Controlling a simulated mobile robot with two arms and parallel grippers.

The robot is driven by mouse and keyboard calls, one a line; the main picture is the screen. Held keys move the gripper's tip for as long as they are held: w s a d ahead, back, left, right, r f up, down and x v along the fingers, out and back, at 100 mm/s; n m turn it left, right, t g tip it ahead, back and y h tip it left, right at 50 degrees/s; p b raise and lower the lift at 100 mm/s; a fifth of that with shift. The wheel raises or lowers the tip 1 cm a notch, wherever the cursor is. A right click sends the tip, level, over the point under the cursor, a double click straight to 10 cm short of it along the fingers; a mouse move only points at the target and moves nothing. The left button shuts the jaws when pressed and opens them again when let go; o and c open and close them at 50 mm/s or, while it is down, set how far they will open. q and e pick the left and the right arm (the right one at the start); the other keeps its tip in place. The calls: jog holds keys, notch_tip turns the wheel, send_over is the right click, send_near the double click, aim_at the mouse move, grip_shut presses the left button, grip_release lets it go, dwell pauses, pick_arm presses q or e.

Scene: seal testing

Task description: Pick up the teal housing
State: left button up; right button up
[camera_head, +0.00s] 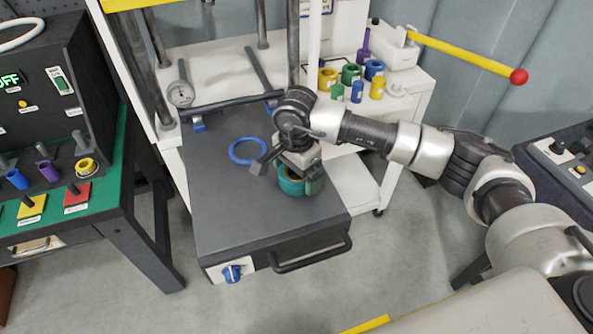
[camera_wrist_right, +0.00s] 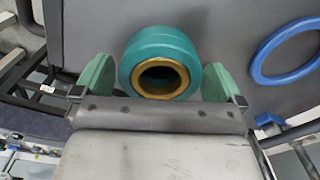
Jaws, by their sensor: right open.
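The teal housing (camera_head: 291,184) is a short teal ring with a brass-coloured bore. It sits on the dark grey top of the test bench (camera_head: 222,205), near its right front part. My right gripper (camera_head: 296,178) is over it and partly hides it in the head view. In the right wrist view, the housing (camera_wrist_right: 160,62) lies between the two green-padded fingers of my right gripper (camera_wrist_right: 159,80), which are open. A gap shows on both sides of the housing. My left gripper is not in view.
A blue ring (camera_head: 247,151) lies on the bench top left of the housing. A bar with blue ends and a gauge (camera_head: 181,93) are behind. A white cart (camera_head: 408,88) with coloured parts stands at the back right. A control table (camera_head: 110,190) is at the left.

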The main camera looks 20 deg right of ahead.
jog(key=shift+f, duration=0.95)
jog(key=shift+c, duration=0.3)
jog(key=c, duration=0.5)
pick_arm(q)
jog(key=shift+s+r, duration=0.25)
pick_arm(e)
jog(key=c, duration=0.4)
jog(key=shift+r, duration=0.2)
jog(key=shift+c, duration=0.2)
